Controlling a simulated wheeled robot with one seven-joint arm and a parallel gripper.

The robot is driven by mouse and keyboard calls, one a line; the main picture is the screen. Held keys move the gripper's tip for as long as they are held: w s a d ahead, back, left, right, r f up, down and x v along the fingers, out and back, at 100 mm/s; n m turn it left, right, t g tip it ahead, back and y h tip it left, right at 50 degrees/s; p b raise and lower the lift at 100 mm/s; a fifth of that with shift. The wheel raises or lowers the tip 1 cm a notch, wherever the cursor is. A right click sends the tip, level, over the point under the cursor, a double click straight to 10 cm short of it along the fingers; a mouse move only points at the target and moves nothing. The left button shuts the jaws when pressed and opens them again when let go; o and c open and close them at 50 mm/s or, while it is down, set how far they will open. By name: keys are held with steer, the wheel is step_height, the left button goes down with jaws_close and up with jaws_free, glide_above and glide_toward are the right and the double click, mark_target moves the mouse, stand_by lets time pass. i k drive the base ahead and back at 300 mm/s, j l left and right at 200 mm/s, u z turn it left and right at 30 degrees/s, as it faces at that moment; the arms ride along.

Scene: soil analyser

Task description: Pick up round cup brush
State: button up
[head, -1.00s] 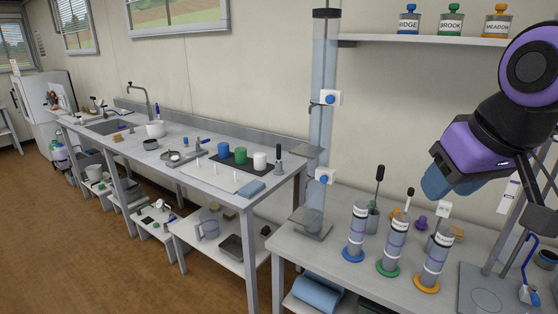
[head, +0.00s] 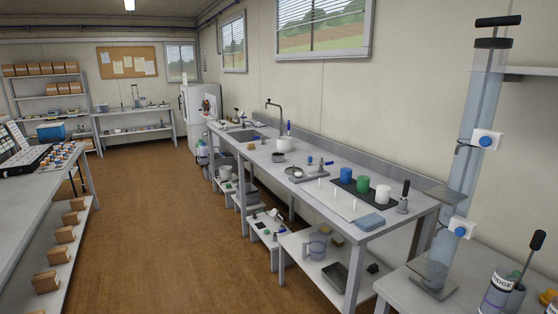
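I cannot tell for sure which thing is the round cup brush. A black-handled tool (head: 404,194) stands upright at the right end of the long bench, by the blue cloth. A dark long-handled tool (head: 531,250) leans in a grey cup at the lower right; its lower end is hidden. Something small with a blue top (head: 289,129) stands upright near the sink tap. All are too small to make out bristles. My gripper is not in view.
The long bench (head: 393,226) holds blue, green and white cups (head: 364,184) on a dark mat, a blue cloth (head: 372,222) and a pot (head: 284,144). A tall clear column (head: 468,160) stands right of it. Another table (head: 45,215) runs along the left. The brown floor between is clear.

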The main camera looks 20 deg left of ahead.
mark_target(406, 187)
steer(key=i+j+z, duration=0.15)
steer(key=i+j, duration=0.15)
steer(key=i+j+z, duration=0.25)
steer(key=i+j, duration=0.2)
steer(key=j, duration=0.2)
steer(key=i+j+z, duration=0.3)
steer(key=i+j, duration=0.15)
steer(key=j, duration=0.3)
steer(key=i+j+z, duration=0.15)
steer(key=j, duration=0.25)
steer(key=i+j+z, duration=0.15)
steer(key=j, duration=0.3)
steer(key=i+j+z, duration=0.15)
steer(key=j, duration=0.3)
steer(key=i, duration=0.05)
